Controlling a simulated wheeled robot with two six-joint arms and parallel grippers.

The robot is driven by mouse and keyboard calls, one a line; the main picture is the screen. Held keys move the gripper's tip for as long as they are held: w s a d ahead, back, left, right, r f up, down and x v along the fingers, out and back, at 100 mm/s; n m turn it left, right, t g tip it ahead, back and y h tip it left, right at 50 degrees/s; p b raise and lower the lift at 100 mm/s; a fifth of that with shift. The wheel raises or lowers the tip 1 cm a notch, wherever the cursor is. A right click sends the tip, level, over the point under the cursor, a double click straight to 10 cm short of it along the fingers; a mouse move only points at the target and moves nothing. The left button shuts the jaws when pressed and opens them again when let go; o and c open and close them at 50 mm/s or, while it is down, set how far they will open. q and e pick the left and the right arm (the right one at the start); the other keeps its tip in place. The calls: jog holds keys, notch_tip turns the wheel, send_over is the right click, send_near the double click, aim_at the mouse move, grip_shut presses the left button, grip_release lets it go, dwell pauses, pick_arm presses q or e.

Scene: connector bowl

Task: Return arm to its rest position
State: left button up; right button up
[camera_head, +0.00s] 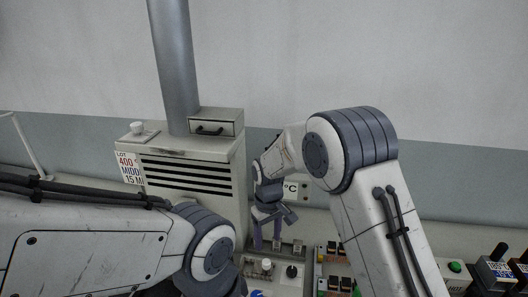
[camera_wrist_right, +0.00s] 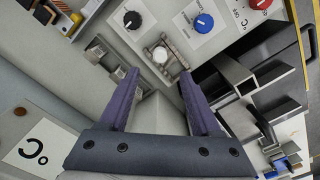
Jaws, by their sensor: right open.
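My right arm reaches in from the right in the head view, bent at its grey-white elbow. Its right gripper (camera_head: 267,240) points down beside the vented grey box, above a panel. In the right wrist view its purple fingers (camera_wrist_right: 158,80) are spread wide with nothing held between them. A white round knob in a metal bracket (camera_wrist_right: 160,54) shows just past the fingertips, apart from them as far as I can see. My left arm lies across the lower left of the head view; its gripper is out of sight.
The vented grey box (camera_head: 187,181) with a duct (camera_head: 171,65) stands left of the right gripper. A blue knob (camera_wrist_right: 204,22) and a red knob (camera_wrist_right: 260,3) are on the panel. Dark metal blocks (camera_wrist_right: 222,78) lie right of the fingers. The wall above is clear.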

jog(key=s+a+r+b, duration=0.1)
jog(key=s+r, duration=0.7)
jog(key=s, duration=0.5)
jog(key=s+d+r+y, duration=0.1)
jog(key=s+d, duration=0.3)
jog(key=s, duration=1.2)
jog(key=shift+s+r+b, duration=0.2)
jog(key=shift+s+b, duration=0.15)
jog(key=shift+b, duration=0.1)
